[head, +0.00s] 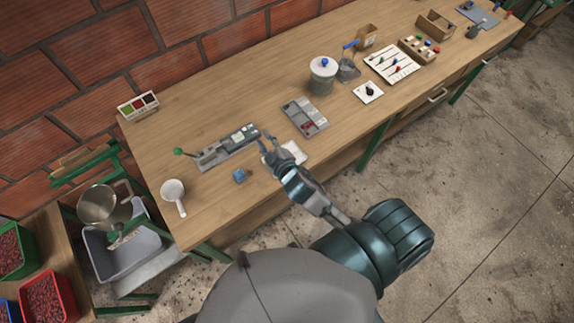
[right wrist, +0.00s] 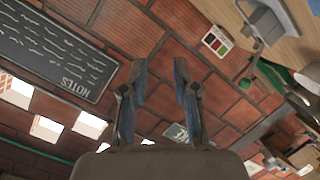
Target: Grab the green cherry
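I cannot make out a single green cherry for certain. A grey compartment tray (head: 318,118) on the bench holds small dark and red pieces. A small sample box (head: 138,106) at the back left has green, red and dark sections; it also shows in the right wrist view (right wrist: 217,41). My right gripper (head: 268,144) is over the bench, beside the grey tray and near a grey device (head: 212,155). In the right wrist view my right gripper (right wrist: 160,70) has its two fingers apart with nothing between them. My left gripper is not in view.
A green-knobbed lever (head: 178,151) stands left of the grey device. A lidded jar (head: 322,78) and a white board (head: 391,63) stand farther right. Bare wood lies behind the tray.

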